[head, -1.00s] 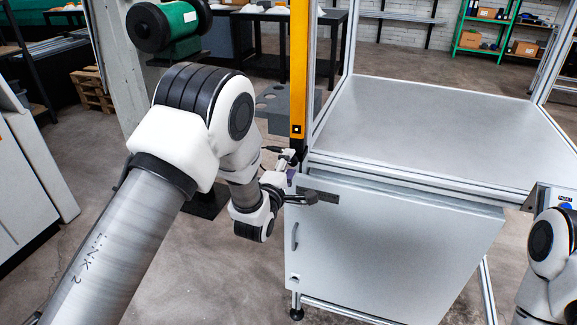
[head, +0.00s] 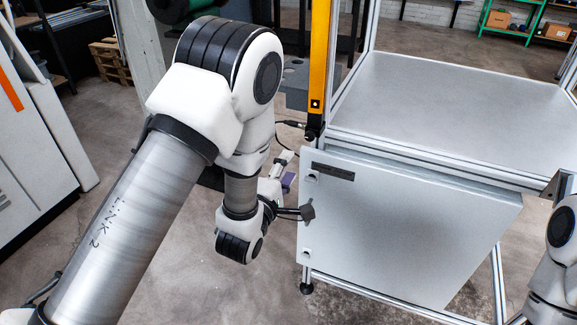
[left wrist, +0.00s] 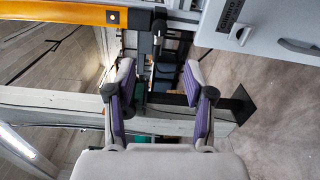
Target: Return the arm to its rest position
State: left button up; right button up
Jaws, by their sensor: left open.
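My left arm crosses the head view from the lower left. My left gripper (head: 286,172), partly hidden behind its own wrist, is just left of the grey cabinet door (head: 420,225). In the left wrist view the two purple-lined fingers of my left gripper (left wrist: 160,98) stand wide apart with nothing between them. The yellow light curtain post (head: 319,60) rises behind and above the gripper, and it also runs across the top left of the left wrist view (left wrist: 60,11). Part of my right arm shows at the right edge; its gripper is out of view.
The metal table top (head: 450,110) above the cabinet is bare. The cabinet's dark label plate (head: 333,171) is close to my left wrist. A grey machine (head: 35,150) stands at the left. A wooden pallet (head: 112,60) and green shelves (head: 508,22) are farther back.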

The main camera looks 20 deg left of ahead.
pick_arm(q)
jog(key=s+a+f+m+g, duration=0.1)
jog(key=s+f+g, duration=0.25)
jog(key=f, duration=0.45)
jog(key=s+a+f+m+g+y, duration=0.1)
jog(key=s+a+f+g, duration=0.1)
jog(key=s+f, duration=0.4)
jog(key=s+a+f+g, duration=0.1)
jog(key=s+f+g, duration=0.2)
jog(key=f, duration=0.6)
jog(key=s+f+m+g, duration=0.4)
jog(key=s+m, duration=0.4)
jog(key=s, duration=0.2)
jog(key=s+f+m+g, duration=0.3)
jog(key=s+m+g, duration=0.2)
jog(key=s+m, duration=0.3)
jog(key=shift+s+d+f, duration=0.2)
jog(key=shift+s+f, duration=0.2)
jog(key=shift+s, duration=0.5)
